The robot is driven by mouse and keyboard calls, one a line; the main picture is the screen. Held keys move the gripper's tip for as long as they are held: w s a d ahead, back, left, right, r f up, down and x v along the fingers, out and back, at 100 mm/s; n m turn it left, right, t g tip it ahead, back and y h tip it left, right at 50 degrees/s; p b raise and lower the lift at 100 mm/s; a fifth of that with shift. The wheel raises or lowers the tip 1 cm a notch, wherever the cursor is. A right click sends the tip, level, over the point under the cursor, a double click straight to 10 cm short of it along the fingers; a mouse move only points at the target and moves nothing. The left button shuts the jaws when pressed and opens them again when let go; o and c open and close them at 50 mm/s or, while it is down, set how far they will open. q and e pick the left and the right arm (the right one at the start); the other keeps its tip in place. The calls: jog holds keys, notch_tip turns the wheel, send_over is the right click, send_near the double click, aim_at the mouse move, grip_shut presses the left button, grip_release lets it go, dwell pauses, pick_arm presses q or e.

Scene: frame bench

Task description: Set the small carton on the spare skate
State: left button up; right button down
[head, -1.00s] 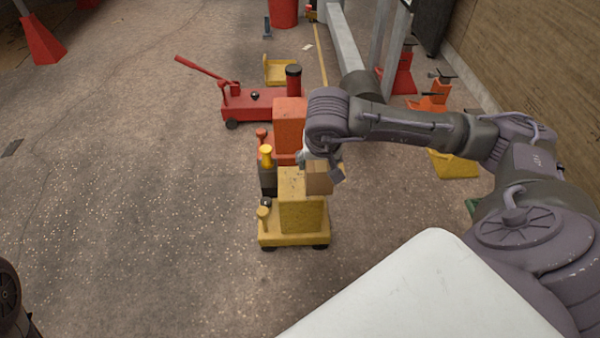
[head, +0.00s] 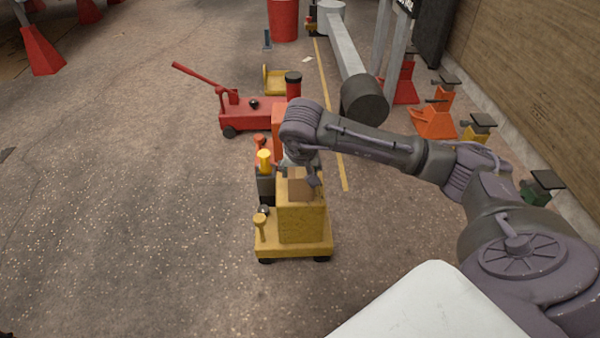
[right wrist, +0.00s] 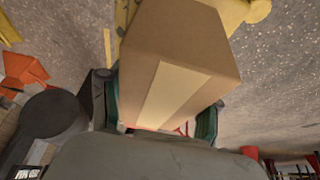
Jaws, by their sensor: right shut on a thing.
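The small carton (head: 300,187) is a brown cardboard box with a paler tape strip. It appears over the top of the tall block on a yellow wheeled skate (head: 302,225); whether it touches the block I cannot tell. My right gripper (head: 302,166) comes down from above and is shut on the carton, its fingers partly hidden by my wrist. In the right wrist view the carton (right wrist: 182,55) sits between the two dark green fingers of the gripper (right wrist: 160,112). My left gripper is out of view.
Dark and orange pieces with knobs (head: 264,162) stand close behind the yellow skate. A red floor jack (head: 250,115) with a long handle is farther back. Orange and green stands (head: 436,120) line the right wall.

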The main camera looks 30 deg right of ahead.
jog(key=shift+c, duration=1.2)
grip_release()
